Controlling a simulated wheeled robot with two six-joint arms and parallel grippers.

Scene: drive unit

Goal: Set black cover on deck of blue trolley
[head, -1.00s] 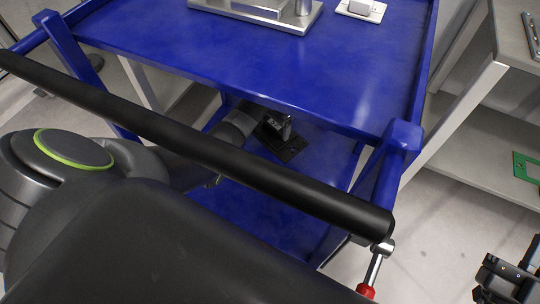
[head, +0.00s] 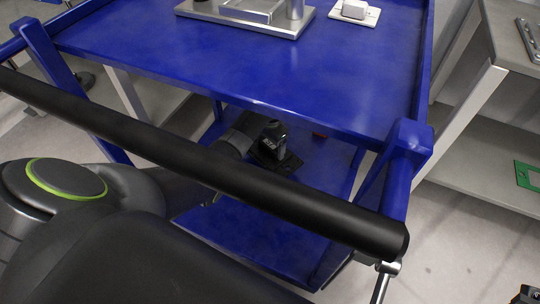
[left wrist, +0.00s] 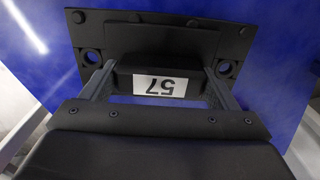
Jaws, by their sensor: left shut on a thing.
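The black cover (head: 287,164) is a flat plate with a raised block. It shows over the lower blue deck (head: 225,212) of the blue trolley (head: 270,75). In the left wrist view the cover (left wrist: 150,38) has corner holes and a white label reading 57, upside down. My left gripper (left wrist: 160,76) is shut on its raised block, one finger at each end. In the head view my left gripper (head: 255,143) reaches in under the top deck, partly hidden behind the black handle bar. I cannot tell whether the plate touches the deck.
The black handle bar (head: 200,160) crosses in front of the trolley. A metal fixture (head: 250,17) and a white block (head: 354,10) sit on the top deck. A grey bench (head: 510,50) stands at right.

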